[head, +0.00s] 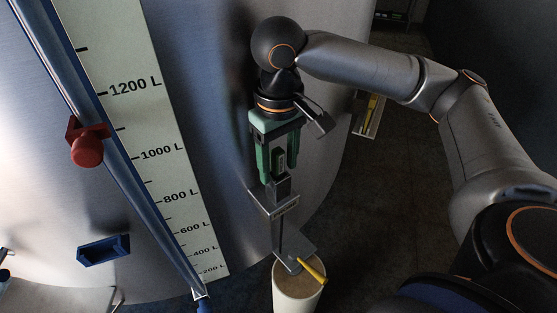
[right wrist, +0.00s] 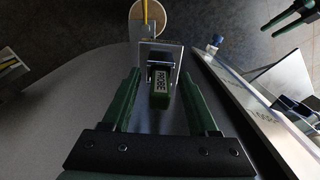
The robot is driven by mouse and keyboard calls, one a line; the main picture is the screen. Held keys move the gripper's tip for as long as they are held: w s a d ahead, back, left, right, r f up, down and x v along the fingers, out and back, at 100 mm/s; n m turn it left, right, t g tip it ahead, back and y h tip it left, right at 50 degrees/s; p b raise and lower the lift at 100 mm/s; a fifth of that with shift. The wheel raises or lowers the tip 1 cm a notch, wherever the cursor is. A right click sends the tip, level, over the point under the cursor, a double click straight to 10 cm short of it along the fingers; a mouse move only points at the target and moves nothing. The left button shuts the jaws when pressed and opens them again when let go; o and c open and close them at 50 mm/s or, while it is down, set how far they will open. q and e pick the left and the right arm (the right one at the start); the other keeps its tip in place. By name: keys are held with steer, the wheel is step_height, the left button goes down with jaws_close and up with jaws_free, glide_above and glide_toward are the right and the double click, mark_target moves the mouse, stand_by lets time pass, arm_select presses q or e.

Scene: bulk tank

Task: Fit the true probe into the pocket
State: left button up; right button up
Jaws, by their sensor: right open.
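A green block with a pale label reading like "PROBE" (right wrist: 161,88) stands at a dark socket on a metal bracket (right wrist: 174,50) fixed to the tank. In the head view the green probe head (head: 279,160) shows above the bracket (head: 272,204). How deep the probe sits in the pocket is hidden. My right gripper (head: 278,172) is open, its green fingers on either side of the probe head. In the right wrist view gaps show between the probe and both fingers (right wrist: 161,80). Green fingers of my left gripper (right wrist: 292,17) show at the top right corner, partly cut off.
A pale round-topped stand (head: 298,290) with a yellow-handled tool (head: 312,269) above it is below the bracket. The tank wall carries a litre scale (head: 160,150), a red knob (head: 87,150) and a blue holder (head: 103,249). A tray (head: 369,115) lies behind my right arm.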

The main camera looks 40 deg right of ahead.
step_height(320, 180, up, 11)
steer(key=shift+f+p, duration=0.15)
steer(key=shift+p, duration=0.9)
steer(key=shift+r, duration=0.9)
steer(key=shift+s, duration=0.15)
